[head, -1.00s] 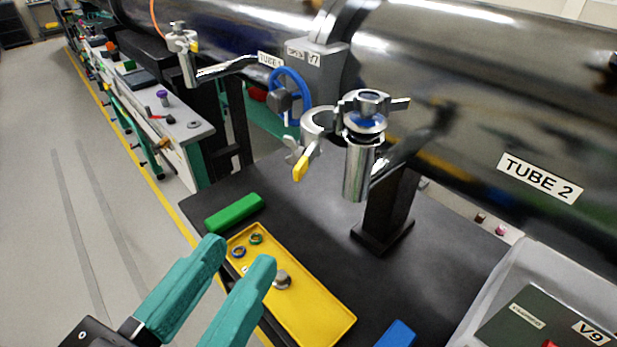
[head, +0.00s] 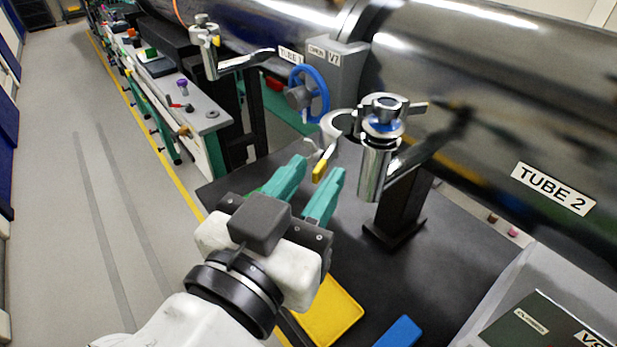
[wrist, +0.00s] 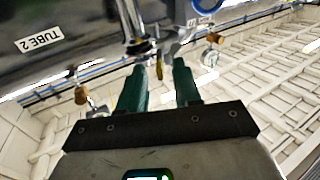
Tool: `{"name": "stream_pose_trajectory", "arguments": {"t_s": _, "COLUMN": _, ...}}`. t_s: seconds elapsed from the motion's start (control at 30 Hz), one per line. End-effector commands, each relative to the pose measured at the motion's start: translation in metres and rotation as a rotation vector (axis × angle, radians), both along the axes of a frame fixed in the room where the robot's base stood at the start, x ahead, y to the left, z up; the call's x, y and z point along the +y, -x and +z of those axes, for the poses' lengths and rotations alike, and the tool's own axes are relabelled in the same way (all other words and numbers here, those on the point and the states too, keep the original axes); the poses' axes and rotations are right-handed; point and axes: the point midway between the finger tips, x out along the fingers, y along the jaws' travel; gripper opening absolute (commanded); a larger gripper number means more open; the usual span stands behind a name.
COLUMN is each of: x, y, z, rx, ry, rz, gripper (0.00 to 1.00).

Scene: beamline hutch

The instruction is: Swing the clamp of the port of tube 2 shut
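The port of tube 2 (head: 375,168) is an upright metal stub in front of the large steel tube labelled TUBE 2 (head: 552,188). A metal cap with a blue ring (head: 384,124) sits on top of it. The clamp (head: 339,124) hangs swung open on the port's left side, with its yellow-tipped lever (head: 320,168) pointing down.
A yellow tray (head: 335,318) and a blue block (head: 400,332) lie on the black table (head: 440,262). The blue handwheel (head: 312,92) of valve V7 stands behind to the left. A grey box (head: 540,310) stands at the lower right. The aisle floor at left is clear.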

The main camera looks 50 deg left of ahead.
Motion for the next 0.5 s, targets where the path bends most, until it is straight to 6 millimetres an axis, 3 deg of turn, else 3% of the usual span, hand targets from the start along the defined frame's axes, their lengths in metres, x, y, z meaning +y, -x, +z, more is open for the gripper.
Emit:
{"name": "stream_pose_trajectory", "arguments": {"t_s": 0.1, "x": 0.0, "y": 0.0002, "z": 0.0, "rx": 0.0, "ry": 0.0, "rz": 0.0, "gripper": 0.32}}
{"name": "stream_pose_trajectory", "arguments": {"t_s": 0.43, "x": -0.0001, "y": 0.0005, "z": 0.0001, "rx": 0.0, "ry": 0.0, "rz": 0.0, "gripper": 0.0}}
{"name": "stream_pose_trajectory", "arguments": {"t_s": 0.5, "x": -0.0001, "y": 0.0005, "z": 0.0001, "rx": 0.0, "ry": 0.0, "rz": 0.0, "gripper": 0.0}}
